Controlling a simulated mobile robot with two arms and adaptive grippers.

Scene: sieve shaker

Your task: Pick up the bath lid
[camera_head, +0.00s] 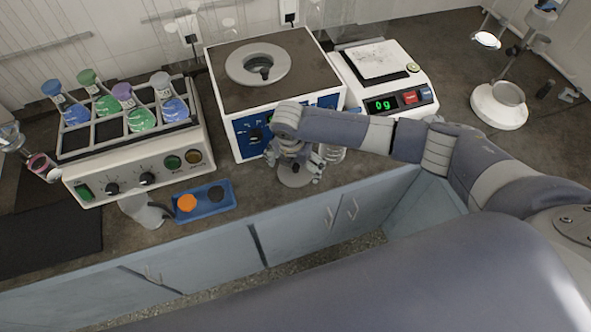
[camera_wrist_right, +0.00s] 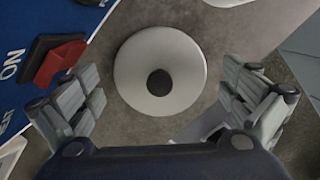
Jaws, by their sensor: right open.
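The bath lid (camera_wrist_right: 160,48) is a pale grey round disc with a black knob (camera_wrist_right: 159,83) at its middle. It lies on the counter in front of the bath's blue panel; in the head view its edge shows below my gripper (camera_head: 295,180). My right gripper (camera_wrist_right: 160,80) is open above the lid, its fingers apart on either side of the disc in the wrist view. Nothing is between the fingers at their height that I can make out. The bath (camera_head: 222,92) is a white and blue box with a dark top and a round ringed opening. My left gripper is not in view.
A balance (camera_head: 414,88) reading 0 g stands right of the bath. A flask shaker (camera_head: 120,180) with several coloured flasks stands left. A blue tray (camera_head: 222,208) and a clear flask (camera_head: 146,213) are near the front edge. A red switch (camera_wrist_right: 58,64) is close to my fingers.

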